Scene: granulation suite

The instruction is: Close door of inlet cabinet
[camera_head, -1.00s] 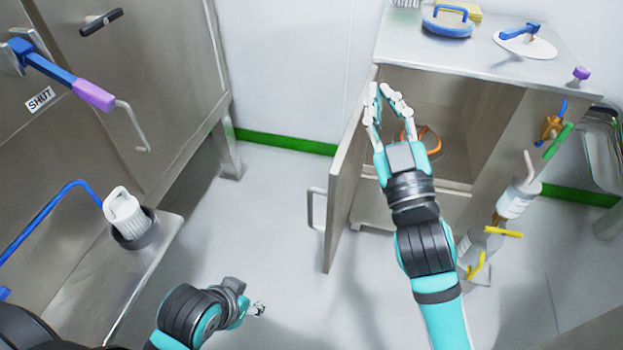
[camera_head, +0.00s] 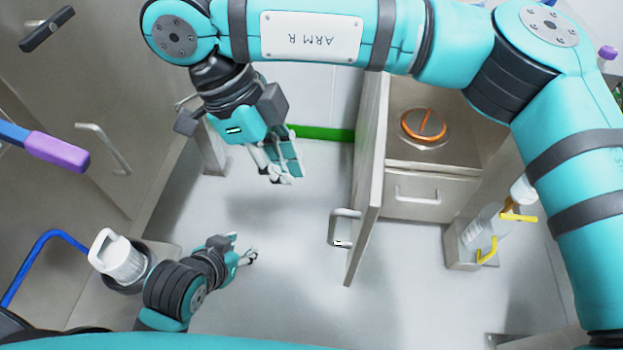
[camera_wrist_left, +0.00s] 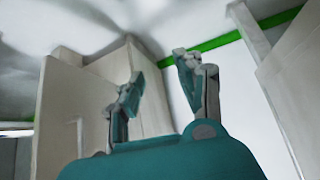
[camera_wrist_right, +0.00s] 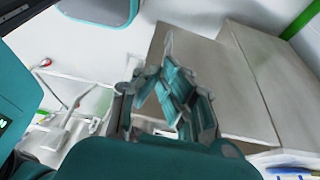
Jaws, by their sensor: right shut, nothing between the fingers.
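The inlet cabinet (camera_head: 436,156) stands at centre right in the head view. Its grey door (camera_head: 369,170) stands open, swung out toward me, with a bar handle (camera_head: 343,228) on its left face.
A large steel unit (camera_head: 120,150) with a purple-ended lever (camera_head: 55,150) stands at the left. A white-capped container (camera_head: 118,258) is near my left arm. Bottles (camera_head: 486,232) stand in a holder right of the cabinet. Floor left of the door is free.

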